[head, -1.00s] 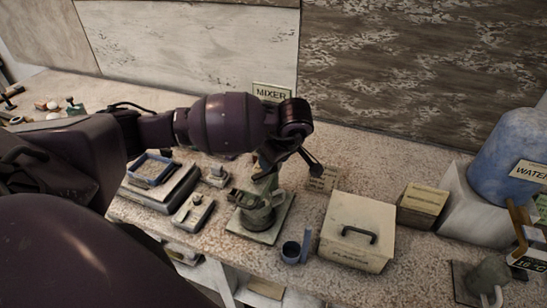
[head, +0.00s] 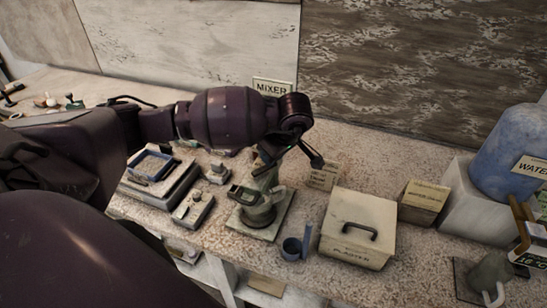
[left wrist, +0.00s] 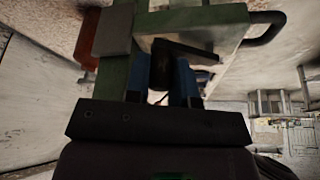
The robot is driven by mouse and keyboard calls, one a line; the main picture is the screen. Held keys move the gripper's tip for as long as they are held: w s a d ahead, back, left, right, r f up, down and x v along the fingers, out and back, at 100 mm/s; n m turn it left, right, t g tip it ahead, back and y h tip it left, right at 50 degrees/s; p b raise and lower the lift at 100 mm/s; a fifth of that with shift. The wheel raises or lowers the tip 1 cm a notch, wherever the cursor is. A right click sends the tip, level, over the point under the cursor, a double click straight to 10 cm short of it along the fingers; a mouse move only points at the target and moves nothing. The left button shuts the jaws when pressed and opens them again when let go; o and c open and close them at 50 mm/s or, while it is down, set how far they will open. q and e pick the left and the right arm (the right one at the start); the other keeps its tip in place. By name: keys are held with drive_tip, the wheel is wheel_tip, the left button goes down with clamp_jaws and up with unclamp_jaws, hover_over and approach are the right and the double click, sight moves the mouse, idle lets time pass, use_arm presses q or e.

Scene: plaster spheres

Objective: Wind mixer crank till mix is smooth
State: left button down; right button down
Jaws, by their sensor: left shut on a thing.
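The mixer (head: 262,212), a green-grey stand with a jug on a square base plate, stands at the middle of the bench, below the MIXER sign. My left gripper (head: 264,165) is at its top, with the wrist and forearm partly covering it. In the left wrist view, the blue fingers (left wrist: 170,82) are shut on a dark crank grip (left wrist: 161,66) beside the green mixer frame (left wrist: 203,24). Most of the crank is hidden in the head view. The mix inside the jug cannot be made out. My right gripper is not in view.
A scale-like tray (head: 155,165) and small blocks lie to the left. A blue water container (head: 510,150) and a grey jug (head: 487,277) stand at the right.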

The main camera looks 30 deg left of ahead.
use_arm(q)
drive_tip(key=shift+a, duration=0.15)
drive_tip(key=c, duration=1)
unclamp_jaws()
